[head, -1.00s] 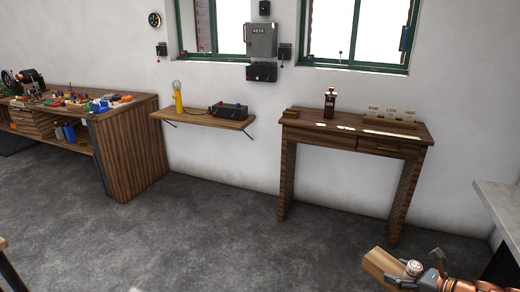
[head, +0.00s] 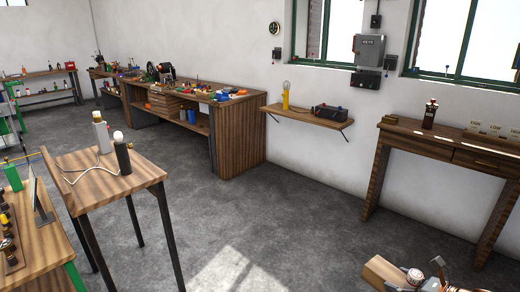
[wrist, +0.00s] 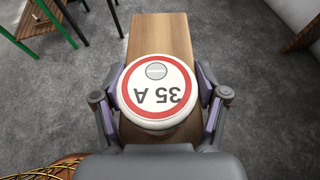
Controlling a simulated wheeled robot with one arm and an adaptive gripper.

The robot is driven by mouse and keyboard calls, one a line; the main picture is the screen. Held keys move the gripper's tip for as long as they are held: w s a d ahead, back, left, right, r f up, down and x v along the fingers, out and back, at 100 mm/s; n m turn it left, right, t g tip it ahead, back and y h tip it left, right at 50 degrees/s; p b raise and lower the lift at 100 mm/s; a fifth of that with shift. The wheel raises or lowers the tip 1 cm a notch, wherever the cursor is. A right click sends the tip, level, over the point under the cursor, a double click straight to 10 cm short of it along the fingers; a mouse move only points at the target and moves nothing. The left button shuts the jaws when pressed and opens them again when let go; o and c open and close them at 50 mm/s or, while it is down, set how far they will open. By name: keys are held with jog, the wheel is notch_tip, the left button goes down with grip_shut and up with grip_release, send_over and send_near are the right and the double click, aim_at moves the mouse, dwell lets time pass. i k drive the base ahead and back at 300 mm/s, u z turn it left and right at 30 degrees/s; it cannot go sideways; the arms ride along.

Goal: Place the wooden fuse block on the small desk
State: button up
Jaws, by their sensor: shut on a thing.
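The wooden fuse block (wrist: 160,38) is a long wood piece with a round white, red-ringed cap marked 35 A. My gripper (wrist: 160,98) is shut on it, one finger on each side of the cap. In the head view the fuse block (head: 380,271) and my gripper (head: 415,276) are at the bottom right, held over the floor. A small wooden desk with drawers (head: 450,152) stands against the wall at the right, beyond my gripper and apart from it. A dark bottle-like item and several small cards are on its top.
A small wooden table (head: 85,188) with two bottle-like items and a cord stands at left. A long cluttered workbench (head: 240,140) and a wall shelf (head: 310,119) with a yellow lamp are behind. Open grey floor (head: 290,215) lies between.

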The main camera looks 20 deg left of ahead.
aim_at(100, 162)
jog(key=u, duration=0.5)
jog(key=i, duration=0.7)
jog(key=u, duration=1.2)
jog(key=i, duration=0.95)
jog(key=u, duration=0.6)
